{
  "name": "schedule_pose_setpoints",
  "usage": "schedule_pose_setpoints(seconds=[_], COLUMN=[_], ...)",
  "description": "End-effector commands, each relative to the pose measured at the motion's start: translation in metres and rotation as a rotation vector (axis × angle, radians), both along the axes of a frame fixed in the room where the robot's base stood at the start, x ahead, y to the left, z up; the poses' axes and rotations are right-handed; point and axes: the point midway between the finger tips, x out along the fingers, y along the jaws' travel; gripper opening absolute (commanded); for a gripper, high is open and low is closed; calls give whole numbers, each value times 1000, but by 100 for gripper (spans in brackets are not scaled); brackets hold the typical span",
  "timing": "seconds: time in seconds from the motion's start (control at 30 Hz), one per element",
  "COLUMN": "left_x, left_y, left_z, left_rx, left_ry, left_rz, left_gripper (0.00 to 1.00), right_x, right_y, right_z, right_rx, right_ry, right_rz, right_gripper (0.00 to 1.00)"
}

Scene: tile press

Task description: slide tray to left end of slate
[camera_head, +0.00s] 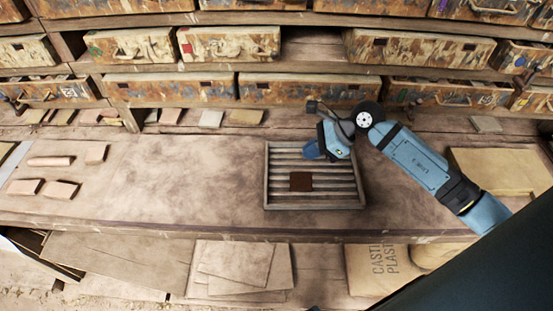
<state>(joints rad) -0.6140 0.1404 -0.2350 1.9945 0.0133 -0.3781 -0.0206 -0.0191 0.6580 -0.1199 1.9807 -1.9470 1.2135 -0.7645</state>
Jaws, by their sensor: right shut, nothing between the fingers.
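A grey ribbed tray (268,195) with a raised rim sits on the bench right of the middle. The slate is hard to tell from the stained flat bench surface (190,180), which runs clear to the left of the tray. My right gripper (311,151) is shut and empty, over the back part of the tray. I cannot tell whether it touches the tray. It and my right arm hide part of the tray's back right corner. My left gripper is not in view.
Several pinkish clay pieces (61,190) lie at the bench's left. Small tiles (246,117) line the back, under shelves of worn drawers (182,89). A pale board (497,171) lies at the right. Boards (240,263) and a sack (375,270) lie below the front edge.

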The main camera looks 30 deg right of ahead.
Motion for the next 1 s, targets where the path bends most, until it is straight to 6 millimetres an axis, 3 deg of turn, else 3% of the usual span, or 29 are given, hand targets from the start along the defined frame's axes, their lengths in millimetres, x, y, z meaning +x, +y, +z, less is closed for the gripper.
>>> schedule_pose_setpoints(seconds=[0.3,0.6,1.0], left_x=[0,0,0], left_y=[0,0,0], left_z=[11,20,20], left_rx=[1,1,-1], left_ry=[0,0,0], left_rz=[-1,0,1], left_gripper=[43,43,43], right_x=[23,39,41], right_y=[45,74,76], right_z=[-47,-45,-46], right_rx=[5,4,3], right_ry=[4,1,1], right_rz=[-1,-1,-1], right_gripper=[0,0,0])
